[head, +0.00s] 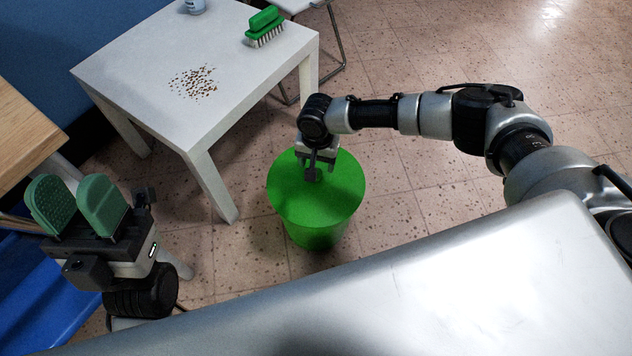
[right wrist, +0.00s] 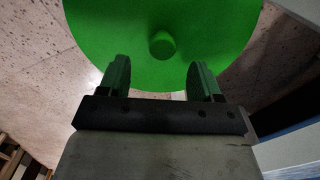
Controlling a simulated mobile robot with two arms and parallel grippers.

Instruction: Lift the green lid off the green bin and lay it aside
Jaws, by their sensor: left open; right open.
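The green bin (head: 315,234) stands on the tiled floor with its round green lid (head: 318,205) on top. In the right wrist view the lid (right wrist: 215,40) shows a small round knob (right wrist: 162,45) at its middle. My right gripper (head: 318,172) is over the lid's far part in the head view. In the right wrist view my right gripper (right wrist: 158,78) is open and empty, its two fingers apart with the knob ahead of the gap between them. My left gripper (head: 78,208) is open and empty at the left, away from the bin.
A white table (head: 225,50) stands left of and behind the bin, one leg close to it. On it are a green brush (head: 265,27), a patch of brown crumbs (head: 194,82) and a bottle (head: 195,6). Floor (head: 410,175) right of the bin is clear.

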